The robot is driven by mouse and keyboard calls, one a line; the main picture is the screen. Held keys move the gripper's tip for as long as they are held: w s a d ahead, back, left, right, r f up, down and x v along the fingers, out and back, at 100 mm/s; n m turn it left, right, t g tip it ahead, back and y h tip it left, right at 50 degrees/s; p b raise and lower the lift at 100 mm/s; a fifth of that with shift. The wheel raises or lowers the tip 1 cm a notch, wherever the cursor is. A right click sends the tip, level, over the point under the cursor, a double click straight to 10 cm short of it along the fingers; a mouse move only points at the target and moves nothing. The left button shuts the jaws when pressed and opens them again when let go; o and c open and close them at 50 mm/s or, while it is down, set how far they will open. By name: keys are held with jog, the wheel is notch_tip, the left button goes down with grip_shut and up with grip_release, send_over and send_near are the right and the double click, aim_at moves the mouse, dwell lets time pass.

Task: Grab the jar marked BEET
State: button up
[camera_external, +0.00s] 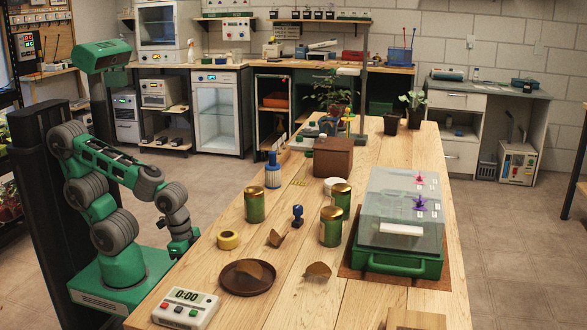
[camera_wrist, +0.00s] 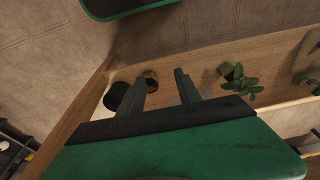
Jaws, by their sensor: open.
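One jar (camera_external: 254,206) is at the left. A second jar (camera_external: 331,228) is at the right front, and a third jar (camera_external: 341,195) is just behind it. No lettering is readable on them, so I cannot tell which is marked BEET. My gripper (camera_external: 186,247) hangs beside the table's left edge, apart from all the jars. In the wrist view my gripper (camera_wrist: 162,84) shows its two fingers spread with nothing between them.
A clear-lidded green case (camera_external: 395,262) stands right of the jars. A brown box (camera_external: 333,158) stands behind. The wrist view shows a leafy plant (camera_wrist: 240,83).

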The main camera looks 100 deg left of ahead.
jog(key=o, duration=0.7)
jog(key=shift+o, duration=0.2)
jog(key=shift+d, duration=0.1)
